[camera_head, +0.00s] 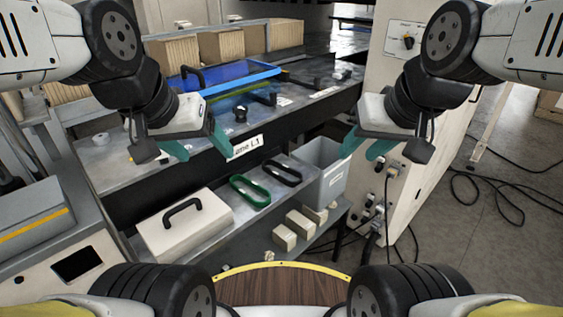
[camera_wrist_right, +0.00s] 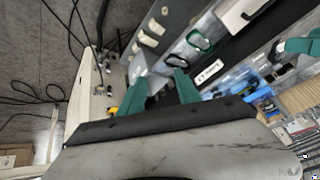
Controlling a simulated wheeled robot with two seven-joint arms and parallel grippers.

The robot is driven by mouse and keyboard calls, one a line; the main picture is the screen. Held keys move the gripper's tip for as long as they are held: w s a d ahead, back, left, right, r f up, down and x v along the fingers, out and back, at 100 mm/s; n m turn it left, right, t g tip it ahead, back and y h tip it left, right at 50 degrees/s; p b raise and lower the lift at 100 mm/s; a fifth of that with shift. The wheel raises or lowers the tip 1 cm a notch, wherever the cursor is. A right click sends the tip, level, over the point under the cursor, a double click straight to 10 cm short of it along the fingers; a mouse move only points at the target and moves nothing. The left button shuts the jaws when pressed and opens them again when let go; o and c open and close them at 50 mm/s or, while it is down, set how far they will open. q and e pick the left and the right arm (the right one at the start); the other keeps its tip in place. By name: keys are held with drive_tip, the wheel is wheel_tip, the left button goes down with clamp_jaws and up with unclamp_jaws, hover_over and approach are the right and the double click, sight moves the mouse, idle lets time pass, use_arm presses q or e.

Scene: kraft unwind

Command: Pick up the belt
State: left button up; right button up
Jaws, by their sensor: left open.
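Two loop-shaped belts lie on the grey lower shelf in the head view: a green belt (camera_head: 238,182) and, to its right, a black belt (camera_head: 271,171). The green belt also shows near the top of the right wrist view (camera_wrist_right: 201,40). My left gripper (camera_head: 203,153) is open with teal fingers, empty, above and left of the belts in the picture. My right gripper (camera_head: 361,152) is open and empty, to the right of the belts, over the grey bin's side. Its two fingers are spread apart in the right wrist view (camera_wrist_right: 160,88). Neither gripper touches a belt.
A white case with a black handle (camera_head: 185,224) stands left of the green belt. A grey bin (camera_head: 322,172) stands to the right. Small pale blocks (camera_head: 284,237) sit in front. The machine bench above holds a blue tray (camera_head: 225,78). Cables lie on the right floor.

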drive_tip(key=shift+o, duration=0.2)
drive_tip(key=o, duration=0.3)
drive_tip(key=shift+w, duration=0.1)
drive_tip(key=o, duration=0.4)
drive_tip(key=shift+w, duration=0.4)
drive_tip(key=shift+o, duration=0.3)
drive_tip(key=w+a+f+n+g+h, duration=0.1)
drive_tip(key=w+f+n, duration=0.1)
drive_tip(key=w, duration=0.5)
drive_tip(key=shift+w+n, duration=0.25)
drive_tip(key=shift+n, duration=0.05)
drive_tip(key=n+g+y, duration=0.2)
drive_tip(key=n, duration=0.4)
approach(283, 167)
drive_tip(key=shift+n, duration=0.3)
drive_tip(key=shift+s+a+f, duration=0.1)
drive_tip(key=shift+a+f, duration=0.35)
drive_tip(key=shift+f, duration=0.75)
drive_tip(key=shift+w+a+f, duration=0.1)
drive_tip(key=shift+a+f, duration=0.3)
drive_tip(key=shift+f, duration=0.8)
drive_tip(key=shift+s+a+f, duration=0.1)
drive_tip(key=shift+a+f, duration=0.35)
drive_tip(key=shift+f, duration=0.75)
